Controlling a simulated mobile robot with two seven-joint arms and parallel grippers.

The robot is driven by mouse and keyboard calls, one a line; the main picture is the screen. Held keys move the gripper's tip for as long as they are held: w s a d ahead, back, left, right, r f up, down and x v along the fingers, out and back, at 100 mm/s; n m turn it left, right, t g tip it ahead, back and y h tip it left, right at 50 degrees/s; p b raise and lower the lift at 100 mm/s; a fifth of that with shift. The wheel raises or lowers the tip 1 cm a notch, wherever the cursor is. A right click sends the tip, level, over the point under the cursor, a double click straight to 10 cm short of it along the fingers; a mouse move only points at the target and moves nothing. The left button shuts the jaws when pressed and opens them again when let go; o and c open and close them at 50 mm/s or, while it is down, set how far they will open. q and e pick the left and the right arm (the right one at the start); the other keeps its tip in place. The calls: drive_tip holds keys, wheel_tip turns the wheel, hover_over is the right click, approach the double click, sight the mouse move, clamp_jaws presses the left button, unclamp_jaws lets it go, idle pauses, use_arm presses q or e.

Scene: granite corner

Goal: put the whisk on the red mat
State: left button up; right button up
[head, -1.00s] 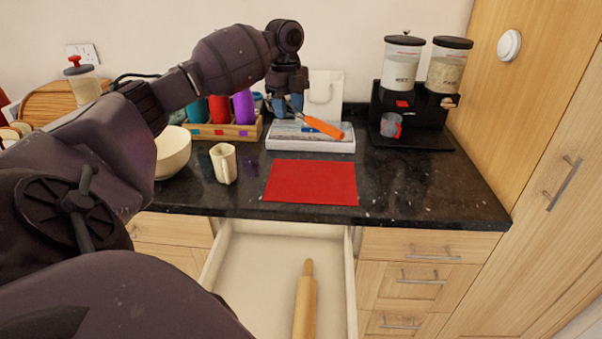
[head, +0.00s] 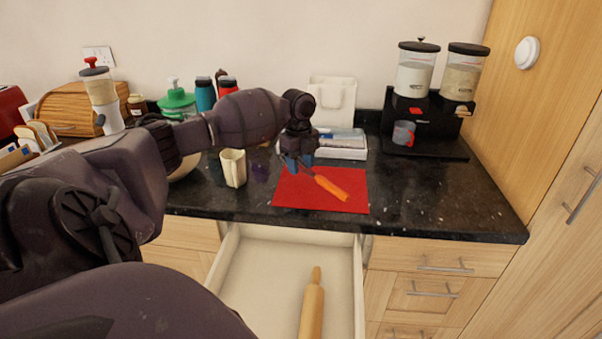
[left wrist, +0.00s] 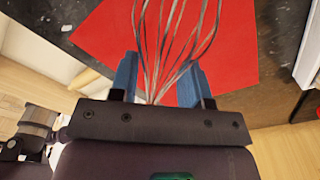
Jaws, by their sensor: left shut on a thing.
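My left gripper (head: 298,164) is shut on the whisk and stands over the back left part of the red mat. The red mat (head: 290,196) lies flat on the dark worktop and also fills much of the left wrist view (left wrist: 232,65). I cannot tell whether the whisk touches the mat. My right gripper is not in view.
A cream mug (head: 233,168) stands left of the mat. A white tray (head: 350,150) is behind it, and a black dispenser stand (head: 428,130) is at the back right. Below, an open drawer (head: 250,275) holds a rolling pin (head: 312,308). Worktop right of the mat is clear.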

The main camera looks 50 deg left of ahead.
use_arm(q)
drive_tip(key=shift+f, duration=1.6)
drive_tip(key=shift+f, duration=0.15)
drive_tip(key=o, duration=0.9)
drive_tip(key=shift+o, duration=0.2)
drive_tip(key=r, duration=0.8)
drive_tip(key=r+p, duration=0.1)
drive_tip(key=r, duration=0.3)
drive_tip(key=shift+a+r, duration=0.15)
drive_tip(key=shift+a, duration=0.25)
